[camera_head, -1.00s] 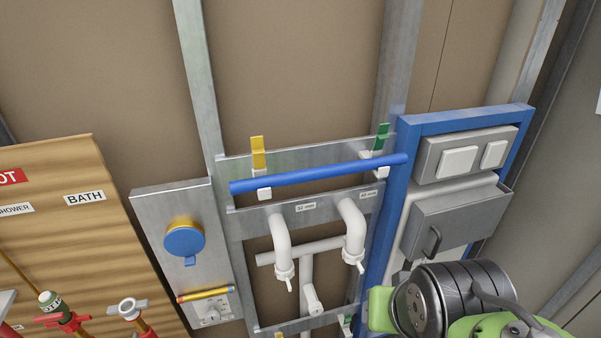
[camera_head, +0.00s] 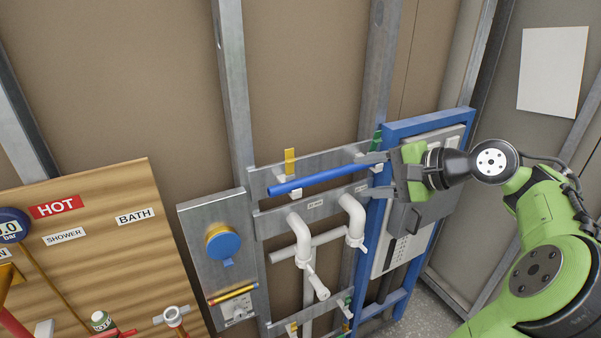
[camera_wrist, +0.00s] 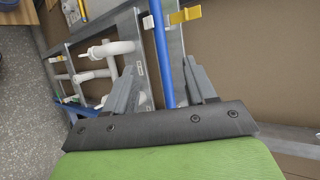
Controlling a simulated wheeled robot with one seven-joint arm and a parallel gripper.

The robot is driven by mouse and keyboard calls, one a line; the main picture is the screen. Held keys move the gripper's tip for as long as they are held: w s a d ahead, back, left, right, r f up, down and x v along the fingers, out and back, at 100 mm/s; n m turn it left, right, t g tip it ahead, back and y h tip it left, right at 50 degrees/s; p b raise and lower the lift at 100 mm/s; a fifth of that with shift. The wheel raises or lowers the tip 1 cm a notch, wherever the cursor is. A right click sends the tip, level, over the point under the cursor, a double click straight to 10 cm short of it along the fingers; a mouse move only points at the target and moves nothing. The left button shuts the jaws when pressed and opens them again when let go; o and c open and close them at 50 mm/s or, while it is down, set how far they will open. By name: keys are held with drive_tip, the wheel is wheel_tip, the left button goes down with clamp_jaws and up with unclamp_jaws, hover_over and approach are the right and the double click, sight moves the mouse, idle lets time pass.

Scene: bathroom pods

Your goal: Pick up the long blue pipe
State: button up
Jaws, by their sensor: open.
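The long blue pipe (camera_head: 318,180) rests on holders along the upper metal rail, slanting slightly up to the right. A yellow clip (camera_head: 290,162) stands behind it toward its left part, and a green clip (camera_head: 376,141) near its right end. My gripper (camera_head: 375,175) is open at the pipe's right end, which it partly hides. In the wrist view the blue pipe (camera_wrist: 163,55) runs lengthwise between the two open fingers (camera_wrist: 162,88), with a gap visible on each side. Whether the fingers touch it cannot be told.
White pipes (camera_head: 300,235) with valves sit below the rail. A blue frame (camera_head: 425,124) with a grey box (camera_head: 408,215) stands right, close to my gripper. A metal panel with a blue round cap (camera_head: 223,245) is left, beside a wooden board (camera_head: 105,225) with labels.

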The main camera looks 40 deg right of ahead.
sight(308, 182)
drive_tip(key=b+x, duration=0.1)
drive_tip(key=x, duration=0.4)
drive_tip(key=b+x, duration=0.1)
drive_tip(key=x, duration=0.4)
drive_tip(key=d+b+x, duration=0.1)
drive_tip(key=x, duration=0.5)
drive_tip(key=shift+f, duration=0.2)
drive_tip(key=shift+s+r, duration=0.1)
drive_tip(key=shift+s, duration=0.05)
drive_tip(key=c, duration=0.3)
clamp_jaws()
